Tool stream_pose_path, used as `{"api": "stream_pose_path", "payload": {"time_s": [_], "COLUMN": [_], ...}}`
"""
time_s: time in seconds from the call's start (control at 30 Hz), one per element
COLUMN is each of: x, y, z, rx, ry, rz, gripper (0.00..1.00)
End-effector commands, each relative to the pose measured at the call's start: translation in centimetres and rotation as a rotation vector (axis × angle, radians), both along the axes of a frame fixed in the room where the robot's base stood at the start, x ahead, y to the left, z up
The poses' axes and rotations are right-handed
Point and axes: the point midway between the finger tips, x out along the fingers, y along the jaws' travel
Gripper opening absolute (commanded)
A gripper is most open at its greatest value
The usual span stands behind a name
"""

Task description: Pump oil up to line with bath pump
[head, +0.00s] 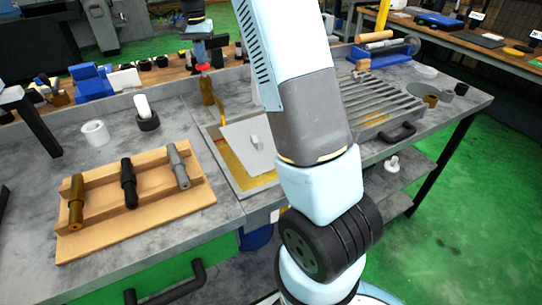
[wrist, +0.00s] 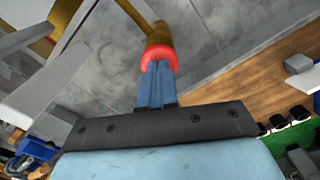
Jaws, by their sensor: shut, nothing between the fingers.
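The bath pump (head: 207,90) is a brass-coloured body with a red knob (head: 203,67) on top, at the back left corner of the oil bath. In the wrist view the red knob (wrist: 158,57) sits at the tips of my gripper (wrist: 159,72). The blue fingers are shut together, with nothing between them; they look to be touching or just above the knob, I cannot tell which. My gripper (head: 200,52) comes down over the pump in the head view. Yellow oil (head: 262,182) shows around a grey plate (head: 250,143) with a small knob.
A wooden rack (head: 140,220) with three spindle-like parts lies left of the bath. A white ring (head: 95,132) and a white-topped black cup (head: 146,115) stand behind it. A ribbed grey tray (head: 385,105) is to the right. My arm hides the bath's right side.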

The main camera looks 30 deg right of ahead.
Motion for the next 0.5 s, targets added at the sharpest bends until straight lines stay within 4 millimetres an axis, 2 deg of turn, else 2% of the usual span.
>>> {"api": "stream_pose_path", "payload": {"time_s": [0.1,0.5], "x": [-0.08,-0.05], "y": [-0.01,0.01], "z": [-0.52,-0.01], "rx": [0.0,0.0], "ry": [0.004,0.004], "rz": [0.0,0.0], "gripper": [0.0,0.0]}}
